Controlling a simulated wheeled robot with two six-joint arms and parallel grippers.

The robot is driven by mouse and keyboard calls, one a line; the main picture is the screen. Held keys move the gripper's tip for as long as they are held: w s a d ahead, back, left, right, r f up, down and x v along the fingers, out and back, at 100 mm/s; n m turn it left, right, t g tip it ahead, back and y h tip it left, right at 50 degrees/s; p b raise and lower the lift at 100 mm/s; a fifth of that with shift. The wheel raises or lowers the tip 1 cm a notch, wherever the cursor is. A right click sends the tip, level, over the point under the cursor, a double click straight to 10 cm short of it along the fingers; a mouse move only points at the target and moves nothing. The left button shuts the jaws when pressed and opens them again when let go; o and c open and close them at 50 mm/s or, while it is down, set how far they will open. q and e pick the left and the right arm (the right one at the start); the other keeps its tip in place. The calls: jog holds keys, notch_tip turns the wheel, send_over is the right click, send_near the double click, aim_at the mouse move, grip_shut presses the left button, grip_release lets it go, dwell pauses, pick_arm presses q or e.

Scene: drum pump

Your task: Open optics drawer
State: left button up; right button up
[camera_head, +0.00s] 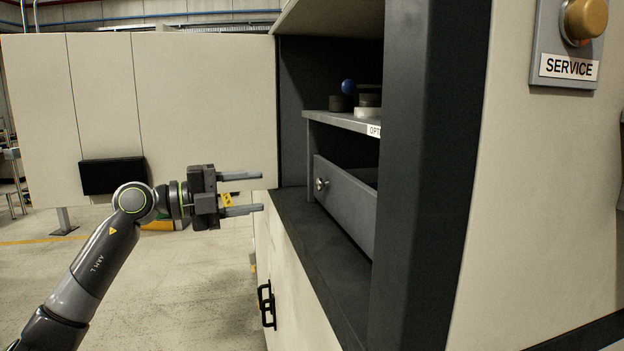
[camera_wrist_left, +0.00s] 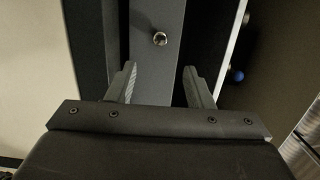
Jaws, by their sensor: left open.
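The optics drawer is a grey box with a grey front (camera_head: 345,207) inside the machine's open bay, below a shelf. Its round metal knob (camera_head: 321,184) sits on the front and also shows in the left wrist view (camera_wrist_left: 160,39). My left gripper (camera_head: 262,193) is open and empty, left of the drawer, with its fingers pointing at the bay. In the left wrist view the knob lies ahead of the gap between the fingertips (camera_wrist_left: 158,82), apart from them. The drawer's right part is hidden behind a dark post. My right gripper is out of view.
A shelf (camera_head: 345,121) above the drawer carries a blue ball (camera_head: 348,87) and dark round parts. The dark post (camera_head: 425,180) stands at the bay's right. A large open door panel (camera_head: 200,100) is behind my left gripper. A black handle (camera_head: 267,305) sits below.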

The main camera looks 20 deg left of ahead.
aim_at(317, 185)
pick_arm(q)
jog(key=p+x, duration=0.4)
jog(key=x, duration=0.8)
jog(key=shift+d, duration=0.1)
jog(key=shift+w+d+p, duration=0.25)
jog(key=shift+d+p, duration=0.05)
jog(key=shift+d, duration=0.05)
jog(key=shift+f, duration=0.1)
grip_shut()
